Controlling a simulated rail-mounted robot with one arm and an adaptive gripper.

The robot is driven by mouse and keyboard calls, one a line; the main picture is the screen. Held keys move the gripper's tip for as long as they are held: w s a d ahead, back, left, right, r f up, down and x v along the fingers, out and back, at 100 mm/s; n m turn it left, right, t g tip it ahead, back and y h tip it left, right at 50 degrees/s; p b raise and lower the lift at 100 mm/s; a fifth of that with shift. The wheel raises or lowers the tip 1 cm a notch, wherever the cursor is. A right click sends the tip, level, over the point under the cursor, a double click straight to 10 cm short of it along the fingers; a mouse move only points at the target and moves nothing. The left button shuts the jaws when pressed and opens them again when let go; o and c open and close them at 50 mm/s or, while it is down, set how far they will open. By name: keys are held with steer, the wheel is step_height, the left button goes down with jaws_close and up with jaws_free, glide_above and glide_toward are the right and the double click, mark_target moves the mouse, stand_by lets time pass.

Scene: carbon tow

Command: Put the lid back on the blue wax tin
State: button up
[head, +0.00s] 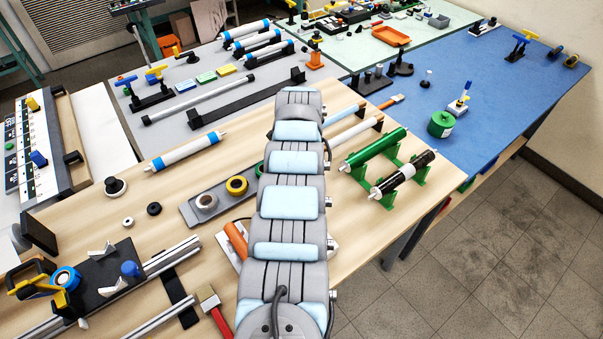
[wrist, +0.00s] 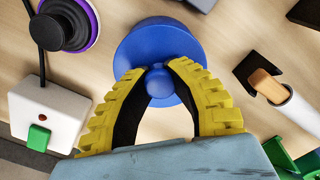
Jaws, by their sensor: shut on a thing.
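In the wrist view, my gripper (wrist: 160,74) has its two yellow ribbed fingers closed on the small round knob of a blue lid (wrist: 160,45). The lid is a round blue disc seen from above, over the pale wood table. The blue wax tin cannot be made out apart from the lid; I cannot tell whether it is under the lid. In the head view my own arm covers the middle of the wood table, and the gripper and lid are hidden behind it.
In the wrist view, a white box with a green button (wrist: 48,115) and a purple-rimmed black disc (wrist: 66,26) lie left; a white tube (wrist: 295,112) lies right. In the head view, a tray with tape rolls (head: 192,212) and green stands with rolls (head: 385,180) flank my arm.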

steer(key=o, duration=1.3)
steer(key=shift+r+p, duration=2.7)
steer(key=shift+r, duration=0.8)
steer(key=shift+c, duration=0.4)
jaws_close()
